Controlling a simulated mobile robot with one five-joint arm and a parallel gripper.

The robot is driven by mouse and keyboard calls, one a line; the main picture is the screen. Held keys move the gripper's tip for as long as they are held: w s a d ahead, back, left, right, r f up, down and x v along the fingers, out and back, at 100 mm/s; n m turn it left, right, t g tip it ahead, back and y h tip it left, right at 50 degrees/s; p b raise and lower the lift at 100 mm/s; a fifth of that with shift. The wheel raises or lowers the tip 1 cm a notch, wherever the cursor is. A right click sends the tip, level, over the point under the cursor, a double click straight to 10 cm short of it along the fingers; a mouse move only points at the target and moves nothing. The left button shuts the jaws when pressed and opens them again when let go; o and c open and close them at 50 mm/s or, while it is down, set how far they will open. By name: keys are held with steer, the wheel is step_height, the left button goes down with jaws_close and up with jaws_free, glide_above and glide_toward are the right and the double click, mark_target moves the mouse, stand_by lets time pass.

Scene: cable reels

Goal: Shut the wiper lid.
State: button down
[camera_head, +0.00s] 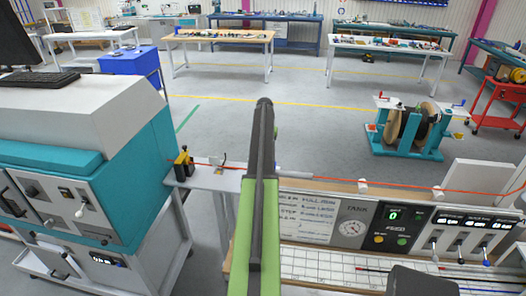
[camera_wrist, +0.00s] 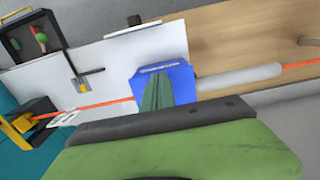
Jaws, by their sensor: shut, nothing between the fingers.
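The blue wiper (camera_wrist: 184,80) is in the middle of the wrist view, with a pale strip along its far edge. The orange cable (camera_wrist: 105,104) runs up to it from the left, and a grey sleeve (camera_wrist: 238,77) on the cable lies at its right. My gripper (camera_wrist: 158,76) is shut and empty, its narrow tips in front of the blue face; I cannot tell whether they touch it. The tips hide part of the wiper, and its lid's angle is unclear. In the head view my arm hides the wiper.
A yellow-and-black cable guide (camera_head: 182,164) stands left beside the teal machine (camera_head: 95,170). A dark bracket (camera_wrist: 80,74) rises from the white plate. The control panel (camera_head: 395,228) with levers is at right. A cable reel (camera_head: 410,128) stands on the floor beyond.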

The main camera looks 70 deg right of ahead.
steer(key=shift+w, duration=0.2)
step_height(320, 180, up, 12)
steer(key=p, duration=1.2)
steer(key=shift+s+a, duration=0.2)
steer(key=shift+a, duration=0.05)
steer(key=w+a+f+m+b, duration=0.35)
steer(key=w+a, duration=0.45)
steer(key=a, duration=0.5)
steer(key=w+a+f+m+b, duration=0.35)
steer(key=w+a, duration=0.45)
steer(key=a, duration=0.5)
steer(key=w+a+f+m+b, duration=0.2)
steer(key=w+a+f+b, duration=0.2)
steer(key=w+a, duration=0.7)
steer(key=s+a+f+m+b, duration=0.2)
steer(key=a+f+m+b, duration=0.1)
steer(key=a, duration=1.2)
steer(key=s+a+f+m+b, duration=0.3)
steer(key=a+f+m+b, duration=0.1)
steer(key=a, duration=1.1)
steer(key=s+a+f+m+b, duration=0.3)
steer(key=a+f+m+b, duration=0.1)
steer(key=a, duration=1.2)
steer(key=shift+s+f+m, duration=0.25)
steer(key=shift+m, duration=0.15)
